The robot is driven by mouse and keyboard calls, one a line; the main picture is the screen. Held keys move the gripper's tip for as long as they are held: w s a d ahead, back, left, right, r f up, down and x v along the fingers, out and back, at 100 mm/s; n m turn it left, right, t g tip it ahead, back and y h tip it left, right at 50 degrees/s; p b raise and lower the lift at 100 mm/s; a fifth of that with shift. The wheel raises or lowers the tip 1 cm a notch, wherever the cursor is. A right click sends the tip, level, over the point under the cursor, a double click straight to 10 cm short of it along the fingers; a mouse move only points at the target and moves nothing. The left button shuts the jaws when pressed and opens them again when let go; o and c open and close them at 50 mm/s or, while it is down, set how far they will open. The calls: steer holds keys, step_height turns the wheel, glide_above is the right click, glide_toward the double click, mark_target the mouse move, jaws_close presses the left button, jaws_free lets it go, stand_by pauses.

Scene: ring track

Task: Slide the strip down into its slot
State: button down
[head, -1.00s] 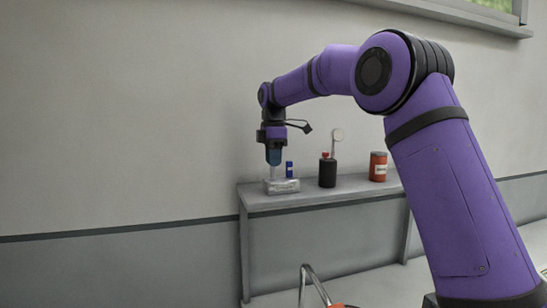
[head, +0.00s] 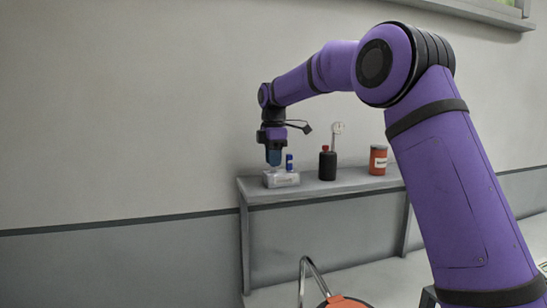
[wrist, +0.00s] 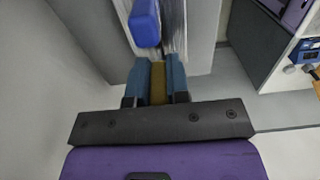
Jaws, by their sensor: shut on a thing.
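My gripper (head: 274,160) points down just above a light grey block (head: 281,179) at the left end of the shelf. In the wrist view its two blue fingers (wrist: 158,66) are closed on a yellow-brown strip (wrist: 158,84). The grey block also shows in the wrist view (wrist: 175,35), just beyond the fingertips. The strip's lower end and the slot cannot be made out clearly, so I cannot tell whether the strip is inside the slot.
A blue cylinder (head: 289,163) stands close beside the gripper; it also shows in the wrist view (wrist: 145,24). A black bottle with a red cap (head: 327,165), a round gauge (head: 337,129) and a red can (head: 378,160) stand right along the shelf (head: 340,185).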

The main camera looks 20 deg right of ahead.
steer(key=shift+f, duration=1)
steer(key=c, duration=1)
jaws_free()
steer(key=shift+r, duration=0.1)
step_height(320, 180, up, 10)
steer(key=shift+r, duration=0.3)
